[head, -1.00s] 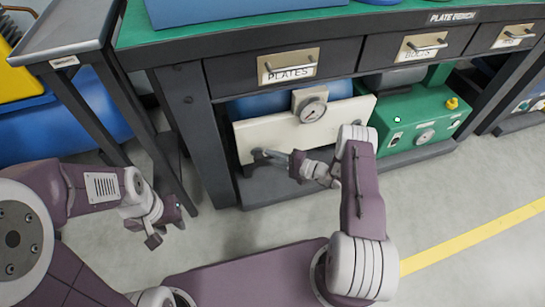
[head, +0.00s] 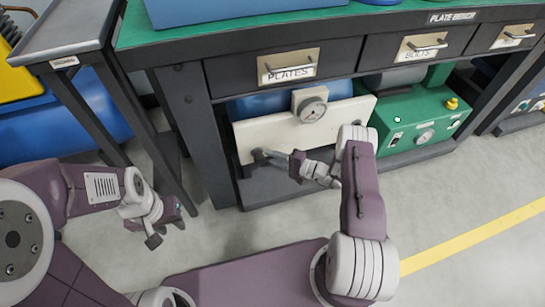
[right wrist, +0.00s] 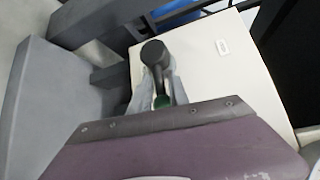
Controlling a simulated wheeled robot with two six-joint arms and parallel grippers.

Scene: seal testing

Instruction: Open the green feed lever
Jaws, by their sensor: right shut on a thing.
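The feed lever (right wrist: 155,55) shows in the right wrist view as a dark, round-ended handle in front of a cream panel. A small green part (right wrist: 162,101) shows below its knob. My right gripper (right wrist: 155,88) is shut on the lever, with a grey finger on either side of the handle. In the head view my right gripper (head: 264,155) is at the cream panel's lower left front, below the gauge; the lever is too small to make out there. My left gripper (head: 166,236) hangs over the floor at the left, apart from everything; its finger gap is unclear.
The cream panel (head: 255,132) with a round gauge (head: 312,109) stands under the bench drawers (head: 290,65). A green machine (head: 420,112) stands to its right. Dark bench legs (head: 205,135) bound the left side. The floor (head: 450,205) at the right front is clear.

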